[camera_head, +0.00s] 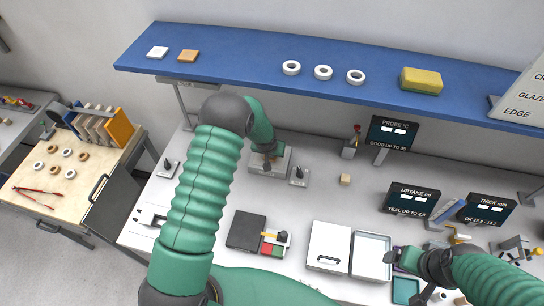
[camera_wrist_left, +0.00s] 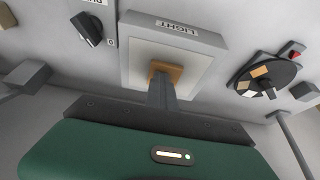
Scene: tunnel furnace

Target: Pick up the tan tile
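A tan tile (camera_wrist_left: 168,70) shows in the left wrist view against the pale face of the box labelled LIGHT (camera_wrist_left: 205,45). My left gripper (camera_wrist_left: 162,92) reaches it; a dark finger overlaps the tile's lower part. Only one finger is distinct, so its grip is unclear. In the head view my left gripper (camera_head: 268,160) points down over the light box (camera_head: 283,158), with a small brown patch at its tip. Another tan tile (camera_head: 188,56) lies on the blue shelf beside a white tile (camera_head: 157,52).
The blue shelf (camera_head: 240,59) also bears white rings (camera_head: 323,72) and a yellow sponge (camera_head: 421,80). A knobbed control (camera_head: 299,176) stands right of the light box. Display signs (camera_head: 412,200) stand at the right. A white-lidded box (camera_head: 329,246) and black case (camera_head: 246,231) occupy the front.

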